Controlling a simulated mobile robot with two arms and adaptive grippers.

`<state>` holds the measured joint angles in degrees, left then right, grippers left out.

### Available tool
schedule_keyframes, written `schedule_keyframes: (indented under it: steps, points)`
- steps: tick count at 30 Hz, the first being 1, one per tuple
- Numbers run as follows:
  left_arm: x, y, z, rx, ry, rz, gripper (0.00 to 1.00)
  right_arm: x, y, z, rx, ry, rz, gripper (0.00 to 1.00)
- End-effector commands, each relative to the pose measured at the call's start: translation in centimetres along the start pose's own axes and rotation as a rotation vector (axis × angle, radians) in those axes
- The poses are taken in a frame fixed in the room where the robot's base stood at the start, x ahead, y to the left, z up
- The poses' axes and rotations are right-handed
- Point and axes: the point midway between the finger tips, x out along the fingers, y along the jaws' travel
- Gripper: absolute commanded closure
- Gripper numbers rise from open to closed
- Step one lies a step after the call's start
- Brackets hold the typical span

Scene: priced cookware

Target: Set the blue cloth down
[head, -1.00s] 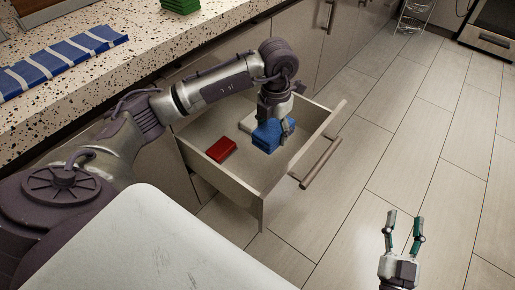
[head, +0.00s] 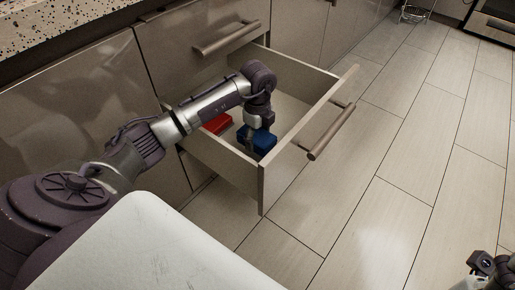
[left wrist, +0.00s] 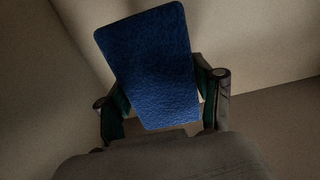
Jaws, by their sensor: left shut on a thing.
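The blue cloth (head: 263,143) is a folded block inside the open drawer (head: 222,160), toward its front. My left gripper (head: 256,131) reaches down into the drawer and is shut on the cloth. In the left wrist view the cloth (left wrist: 150,62) stands out between the two fingers (left wrist: 163,108), with pale drawer walls around it. I cannot tell whether its underside touches the drawer floor. My right gripper (head: 488,268) is at the lower right corner, partly cut off, away from the drawer; its fingers are not clear.
A red folded cloth (head: 218,124) lies in the drawer to the left of the blue one, partly behind my arm. The drawer front has a bar handle (head: 331,131). A speckled countertop (head: 45,22) is at the upper left. The tiled floor (head: 400,165) at the right is clear.

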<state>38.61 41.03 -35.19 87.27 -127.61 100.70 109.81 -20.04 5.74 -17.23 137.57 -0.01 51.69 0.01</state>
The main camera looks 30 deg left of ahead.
Motion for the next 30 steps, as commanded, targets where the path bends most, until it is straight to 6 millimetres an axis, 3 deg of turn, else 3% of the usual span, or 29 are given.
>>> schedule_keyframes:
  steps: [7, 10, 22, 23, 27, 30]
  points:
    - [3.7, 0.1, -0.1, 0.001, 0.001, 0.002, 0.69, -1.7, 0.0, 0.5, -0.001, -0.001, -0.001, 0.49]
    - [4.9, 0.0, 0.0, 0.0, 0.0, 0.001, 0.69, -1.5, 0.0, 0.6, -0.003, 0.017, -0.008, 0.49]
    - [5.2, 0.0, 0.0, 0.002, 0.0, 0.0, 0.69, -1.1, 0.0, 0.6, -0.003, 0.02, -0.011, 0.49]
    - [5.2, 0.0, 0.0, 0.002, 0.0, 0.0, 0.31, -1.1, 0.0, 0.6, -0.003, 0.02, -0.011, 0.49]
    - [5.2, 0.0, 0.0, 0.002, 0.0, 0.0, 0.09, -1.1, 0.0, 0.6, -0.003, 0.02, -0.011, 0.49]
    - [5.2, 0.0, 0.0, 0.002, 0.0, 0.0, 0.09, -1.1, 0.0, 0.6, -0.003, 0.02, -0.011, 0.49]
